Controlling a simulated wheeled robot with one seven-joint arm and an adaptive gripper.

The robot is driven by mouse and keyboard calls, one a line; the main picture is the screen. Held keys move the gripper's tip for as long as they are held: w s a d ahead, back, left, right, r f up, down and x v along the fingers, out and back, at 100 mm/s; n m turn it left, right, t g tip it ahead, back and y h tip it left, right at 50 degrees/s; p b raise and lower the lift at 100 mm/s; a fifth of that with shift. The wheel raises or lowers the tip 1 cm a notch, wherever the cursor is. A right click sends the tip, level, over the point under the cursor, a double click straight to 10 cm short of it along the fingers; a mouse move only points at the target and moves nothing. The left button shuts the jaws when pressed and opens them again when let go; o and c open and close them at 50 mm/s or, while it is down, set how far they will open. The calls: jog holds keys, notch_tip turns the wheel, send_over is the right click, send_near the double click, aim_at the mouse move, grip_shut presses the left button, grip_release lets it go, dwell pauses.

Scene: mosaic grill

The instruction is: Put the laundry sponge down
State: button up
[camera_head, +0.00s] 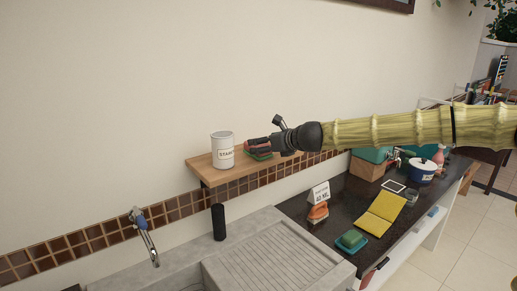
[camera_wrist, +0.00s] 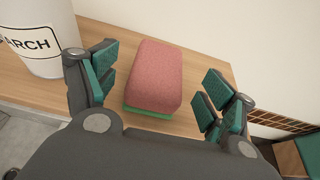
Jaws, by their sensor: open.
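The laundry sponge (camera_wrist: 155,75), pink on top with a green layer beneath, lies flat on a wooden wall shelf (camera_wrist: 205,65). In the head view the sponge (camera_head: 259,153) is partly covered by my gripper (camera_head: 268,145), near the middle of the shelf (camera_head: 212,174). In the wrist view my gripper (camera_wrist: 158,90) is open, with one green-padded finger on each side of the sponge. Gaps show between the sponge and both fingers. The sponge's near lower edge is close to the gripper body.
A white starch can (camera_head: 222,150) stands on the shelf just left of the sponge. Below are a sink (camera_head: 275,258), a faucet (camera_head: 145,235) and a black cylinder (camera_head: 219,222). The dark counter holds a green sponge (camera_head: 351,239), yellow cloth (camera_head: 382,214) and blue pot (camera_head: 421,172).

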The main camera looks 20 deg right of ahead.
jog(key=shift+p+x, duration=0.85)
jog(key=shift+x, duration=1.3)
jog(key=c, duration=1)
jog(key=shift+r, duration=0.1)
